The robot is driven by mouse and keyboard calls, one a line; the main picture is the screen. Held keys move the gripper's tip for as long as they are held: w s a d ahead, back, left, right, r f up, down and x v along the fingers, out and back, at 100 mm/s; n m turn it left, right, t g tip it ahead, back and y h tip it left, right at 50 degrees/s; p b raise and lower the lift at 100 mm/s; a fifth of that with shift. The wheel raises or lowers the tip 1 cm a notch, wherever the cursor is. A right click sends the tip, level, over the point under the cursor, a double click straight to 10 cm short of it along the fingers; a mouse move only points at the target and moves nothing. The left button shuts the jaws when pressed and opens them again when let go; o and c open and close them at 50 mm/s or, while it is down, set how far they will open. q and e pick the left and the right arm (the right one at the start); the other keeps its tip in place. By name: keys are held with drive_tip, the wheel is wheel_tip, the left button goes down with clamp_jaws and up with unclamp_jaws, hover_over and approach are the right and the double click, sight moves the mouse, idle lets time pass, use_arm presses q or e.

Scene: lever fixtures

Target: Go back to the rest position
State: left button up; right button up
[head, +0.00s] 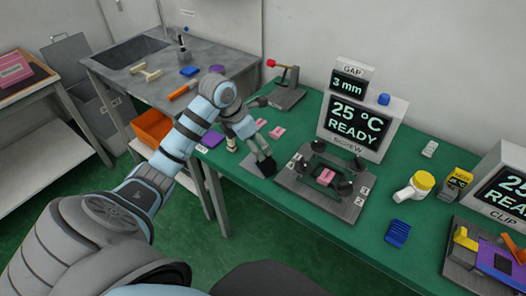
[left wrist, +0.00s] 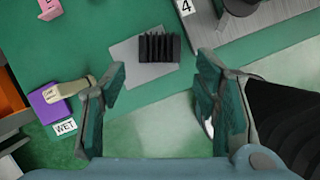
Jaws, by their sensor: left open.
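My left gripper (head: 262,156) is over the left end of the green bench (head: 300,222) in the head view. Its fingers are open with nothing between them, and they also show apart in the left wrist view (left wrist: 160,68). Below and just beyond the fingertips, a black ribbed block (left wrist: 160,47) lies on a grey plate (left wrist: 126,69), apart from the fingers. The grey fixture with dark round knobs (head: 296,184) stands to the right of the gripper and holds a pink piece (head: 326,176). My right gripper is not in view.
A red-knobbed lever fixture (head: 287,97) and a "25 °C READY" display (head: 357,124) stand behind. Loose pink pieces (head: 278,132) lie nearby. A purple pad (left wrist: 58,103) labelled WET lies left.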

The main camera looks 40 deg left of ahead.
use_arm(q)
drive_tip(key=v, duration=0.3)
idle(0.4)
